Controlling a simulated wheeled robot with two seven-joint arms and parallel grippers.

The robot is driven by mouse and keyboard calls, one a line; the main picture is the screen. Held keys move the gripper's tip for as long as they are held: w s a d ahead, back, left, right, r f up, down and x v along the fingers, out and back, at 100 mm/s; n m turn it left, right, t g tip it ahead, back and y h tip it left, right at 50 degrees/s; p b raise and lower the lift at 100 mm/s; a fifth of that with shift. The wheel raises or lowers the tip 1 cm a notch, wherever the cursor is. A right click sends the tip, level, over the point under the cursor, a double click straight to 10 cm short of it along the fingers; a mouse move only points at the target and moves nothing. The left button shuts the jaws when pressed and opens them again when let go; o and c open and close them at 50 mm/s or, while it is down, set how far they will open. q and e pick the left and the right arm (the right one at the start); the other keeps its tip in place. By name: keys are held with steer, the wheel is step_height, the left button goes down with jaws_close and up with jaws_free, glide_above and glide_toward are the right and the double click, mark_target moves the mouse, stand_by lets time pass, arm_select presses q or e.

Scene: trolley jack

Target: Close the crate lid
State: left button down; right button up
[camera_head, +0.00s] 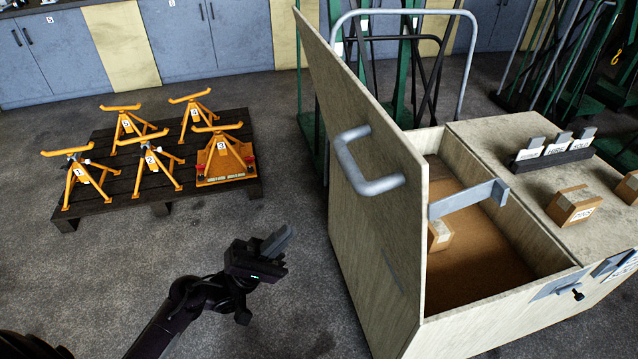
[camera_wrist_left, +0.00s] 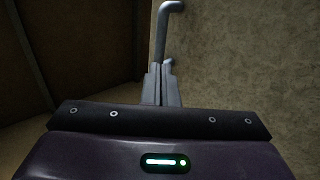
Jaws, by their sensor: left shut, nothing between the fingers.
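The wooden crate (camera_head: 480,325) stands at the right with its lid (camera_head: 385,130) open, raised steeply on the left side. A grey bar handle (camera_head: 372,186) is fixed to the lid's outer face; a grey bent bar, apparently this handle, also shows in the left wrist view (camera_wrist_left: 162,35). My left gripper (camera_head: 280,239) is shut and empty, left of the crate and apart from the lid in the head view. Its closed fingers also show in the left wrist view (camera_wrist_left: 162,84), just below the bar in the picture. My right gripper is not in view.
A grey metal arm (camera_head: 468,199) crosses the crate opening, and a small cardboard box (camera_head: 439,236) lies inside. A dark pallet (camera_head: 170,205) holds several orange jack stands. A labelled box (camera_head: 573,206) sits on the crate's closed right part. Floor around my left arm is clear.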

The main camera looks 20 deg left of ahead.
arm_select(q)
steer(key=p+x, duration=0.6)
steer(key=x, duration=0.7)
steer(key=shift+d+r, duration=0.15)
